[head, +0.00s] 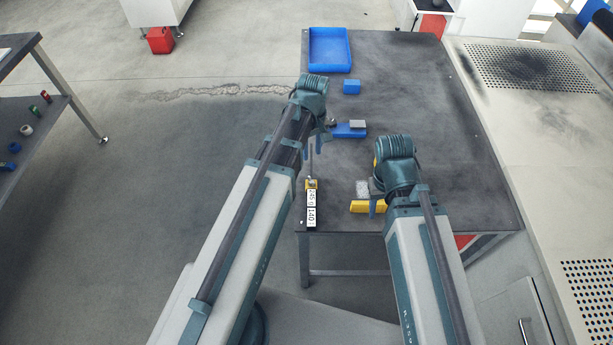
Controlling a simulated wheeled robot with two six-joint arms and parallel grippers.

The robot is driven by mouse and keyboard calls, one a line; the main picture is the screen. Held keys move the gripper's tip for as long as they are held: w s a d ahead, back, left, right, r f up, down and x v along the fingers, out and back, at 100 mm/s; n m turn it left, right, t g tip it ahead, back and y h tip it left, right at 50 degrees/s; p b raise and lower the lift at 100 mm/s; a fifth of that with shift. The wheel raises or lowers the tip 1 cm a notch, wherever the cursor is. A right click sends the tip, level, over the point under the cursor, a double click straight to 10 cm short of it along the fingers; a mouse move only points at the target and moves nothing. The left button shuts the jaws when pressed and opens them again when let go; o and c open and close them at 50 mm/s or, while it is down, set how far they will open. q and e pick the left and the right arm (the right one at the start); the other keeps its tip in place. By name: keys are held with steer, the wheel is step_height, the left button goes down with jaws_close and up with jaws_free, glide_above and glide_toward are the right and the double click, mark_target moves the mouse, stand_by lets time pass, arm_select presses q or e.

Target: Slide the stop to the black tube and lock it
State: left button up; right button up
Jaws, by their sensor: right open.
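A narrow strip with white number labels (311,207) lies along the table's left edge. I cannot make out a black tube. My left gripper (317,148) points down beyond the yellow piece, left of a blue block (348,132); its jaw opening is unclear. My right gripper (375,206) is open, low beside a yellow block (362,206), partly hidden by my wrist.
The dark table (430,110) also carries a blue tray (330,66) at its far left corner and a small blue box (351,87). Its right half is mostly clear. A perforated white counter (500,130) stands to the right. A shelf with small parts (30,130) is far left.

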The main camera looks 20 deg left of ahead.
mark_target(311, 180)
arm_select(q)
step_height(311, 180, down, 14)
steer(key=b, duration=1.3)
steer(key=shift+r+b, duration=0.1)
steer(key=shift+b, duration=0.25)
jaws_close()
